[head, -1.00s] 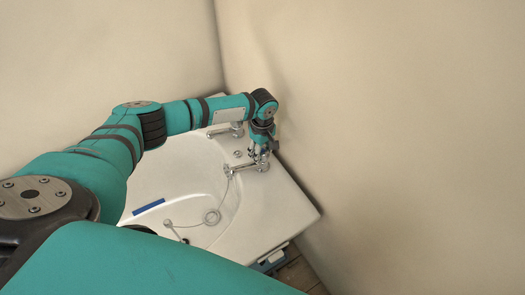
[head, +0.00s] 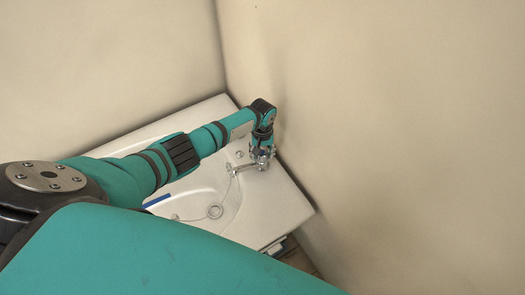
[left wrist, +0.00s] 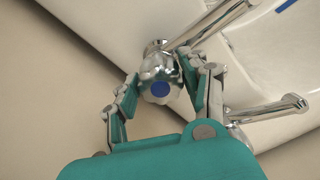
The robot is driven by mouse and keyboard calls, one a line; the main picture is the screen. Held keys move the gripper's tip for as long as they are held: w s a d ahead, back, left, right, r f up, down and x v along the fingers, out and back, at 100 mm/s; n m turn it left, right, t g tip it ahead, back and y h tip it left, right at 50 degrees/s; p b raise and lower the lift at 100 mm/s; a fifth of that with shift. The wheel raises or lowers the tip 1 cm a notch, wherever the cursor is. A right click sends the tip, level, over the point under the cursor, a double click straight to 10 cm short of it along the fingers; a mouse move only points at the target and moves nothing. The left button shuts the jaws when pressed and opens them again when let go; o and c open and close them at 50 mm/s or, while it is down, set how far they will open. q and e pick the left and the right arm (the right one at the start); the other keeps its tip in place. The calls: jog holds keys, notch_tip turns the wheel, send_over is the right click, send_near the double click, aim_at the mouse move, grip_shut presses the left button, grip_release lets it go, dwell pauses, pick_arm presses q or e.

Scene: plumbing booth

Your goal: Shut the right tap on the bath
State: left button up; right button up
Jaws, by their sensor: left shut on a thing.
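The white bath (head: 288,208) stands in the corner. The tap on its right side (head: 244,169) shows its chrome spout pointing left over the basin. My left gripper (head: 263,158) is at this tap's head, from above. In the left wrist view, the chrome tap head with a blue cap (left wrist: 160,88) sits between the two fingers of my left gripper (left wrist: 157,82), which is shut on it. The second tap's spout (left wrist: 268,110) shows at the lower right there; my arm hides that tap in the head view. My right gripper is not in view.
Plain beige walls (head: 380,130) stand close behind and to the right of the bath. A small round fitting (head: 239,154) sits between the taps on the rim.

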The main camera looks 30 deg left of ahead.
pick_arm(q)
jog(key=m, duration=0.3)
jog(key=shift+m, duration=0.4)
jog(key=m, duration=0.3)
jog(key=shift+m, duration=0.3)
jog(key=m, duration=0.3)
jog(key=shift+a+m, duration=0.1)
jog(key=shift+m, duration=1.7)
jog(key=shift+w+r, duration=0.1)
jog(key=o, duration=1.2)
jog(key=shift+c, duration=0.2)
